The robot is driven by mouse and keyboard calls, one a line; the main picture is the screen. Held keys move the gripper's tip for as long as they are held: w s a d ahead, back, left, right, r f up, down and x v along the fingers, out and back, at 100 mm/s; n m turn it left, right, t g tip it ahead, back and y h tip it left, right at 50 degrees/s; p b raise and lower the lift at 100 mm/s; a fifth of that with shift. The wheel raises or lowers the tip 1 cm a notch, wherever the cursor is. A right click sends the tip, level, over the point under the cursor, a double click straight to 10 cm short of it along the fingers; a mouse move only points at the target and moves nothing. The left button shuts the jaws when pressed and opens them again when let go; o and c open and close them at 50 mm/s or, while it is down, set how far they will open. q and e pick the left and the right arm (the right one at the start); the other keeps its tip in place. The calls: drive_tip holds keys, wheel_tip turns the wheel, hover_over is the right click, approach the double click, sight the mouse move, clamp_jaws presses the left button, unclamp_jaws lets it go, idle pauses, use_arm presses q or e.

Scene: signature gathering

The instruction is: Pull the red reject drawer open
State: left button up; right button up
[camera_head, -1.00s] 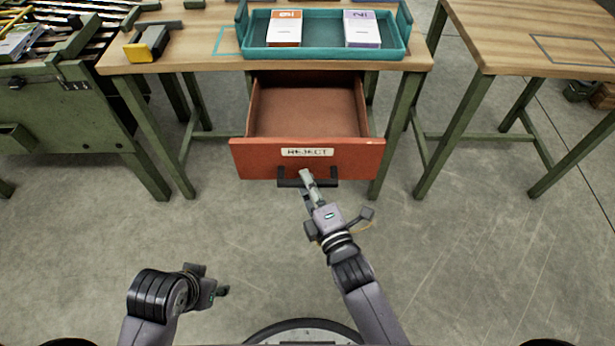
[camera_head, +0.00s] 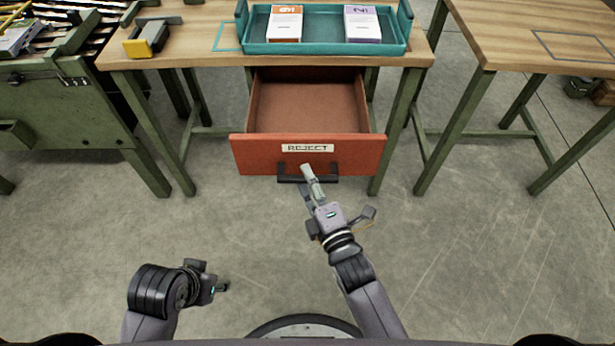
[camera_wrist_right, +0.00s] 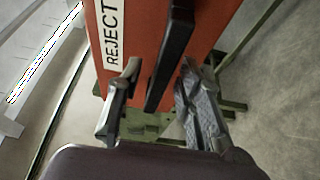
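The red reject drawer (camera_head: 307,156) is pulled well out from under the wooden table, and its inside looks empty. Its front carries a white REJECT label (camera_head: 307,148) and a black bar handle (camera_head: 325,180). My right gripper (camera_head: 306,178) is at the handle. In the right wrist view, the fingers of my right gripper (camera_wrist_right: 161,72) are apart, one on each side of the handle (camera_wrist_right: 172,50), with gaps showing beside the bar. My left gripper (camera_head: 222,287) is low at the left, away from the drawer; its finger opening is too small to tell.
A teal tray (camera_head: 322,49) with two stacks of cards stands on the table (camera_head: 200,57) above the drawer. A yellow and black tool (camera_head: 147,38) lies at the table's left. Another table (camera_head: 510,50) stands to the right. The floor before the drawer is clear.

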drive_tip(key=v, duration=1.1)
drive_tip(key=shift+s, duration=0.2)
